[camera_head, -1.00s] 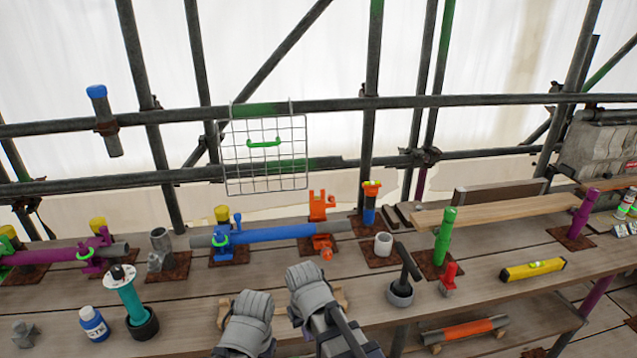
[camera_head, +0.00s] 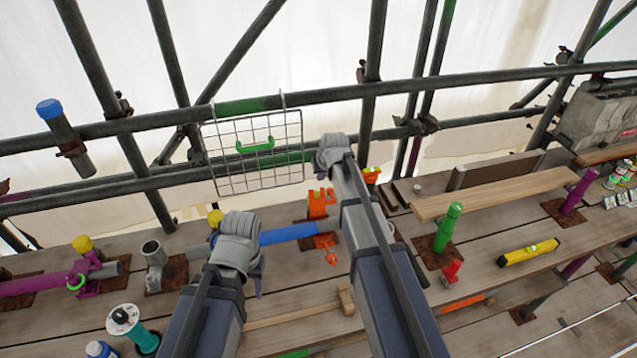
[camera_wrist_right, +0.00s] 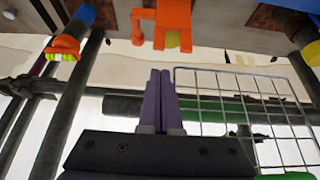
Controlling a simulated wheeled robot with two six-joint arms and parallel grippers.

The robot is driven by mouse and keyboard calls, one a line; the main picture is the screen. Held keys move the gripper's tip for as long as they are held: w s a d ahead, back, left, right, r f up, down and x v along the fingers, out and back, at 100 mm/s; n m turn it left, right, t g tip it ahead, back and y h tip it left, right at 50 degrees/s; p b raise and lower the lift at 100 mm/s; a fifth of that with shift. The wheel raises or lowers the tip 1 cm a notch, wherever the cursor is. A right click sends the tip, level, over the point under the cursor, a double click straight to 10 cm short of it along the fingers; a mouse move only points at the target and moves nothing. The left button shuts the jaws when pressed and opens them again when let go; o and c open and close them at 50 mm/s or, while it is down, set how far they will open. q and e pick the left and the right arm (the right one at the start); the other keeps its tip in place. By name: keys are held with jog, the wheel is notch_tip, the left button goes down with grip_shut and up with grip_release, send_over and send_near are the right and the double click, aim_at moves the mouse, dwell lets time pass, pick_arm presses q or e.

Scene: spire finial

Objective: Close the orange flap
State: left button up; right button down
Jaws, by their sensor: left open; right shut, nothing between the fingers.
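The orange flap (camera_head: 320,203) stands upright behind the orange clamp base (camera_head: 326,242), at the right end of a blue sleeve on a grey pipe. It also shows at the top of the right wrist view (camera_wrist_right: 172,20). My right arm reaches forward just right of the flap in the head view, its hand above and beyond it. In the right wrist view my right gripper (camera_wrist_right: 159,75) is shut and empty, its fingertips close to the flap but apparently apart. My left gripper (camera_head: 259,277) is open over the bench, left of the clamp and in front of the blue sleeve.
A wire grid panel (camera_head: 237,172) with a green handle hangs from the rail beyond. A green post (camera_head: 447,229) and a yellow level (camera_head: 528,252) are to the right.

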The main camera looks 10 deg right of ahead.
aim_at(322, 199)
jog(key=shift+s, duration=0.15)
jog(key=b+x, duration=0.9)
jog(key=x, duration=0.1)
jog(key=shift+f, duration=0.15)
jog(key=s, duration=0.1)
jog(key=s+r+p, duration=0.1)
jog(key=s, duration=0.1)
jog(key=shift+s, duration=0.5)
jog(key=shift+s, duration=0.1)
jog(key=shift+s+t+b, duration=0.15)
jog(key=shift+t+b, duration=0.15)
jog(key=shift+b, duration=0.1)
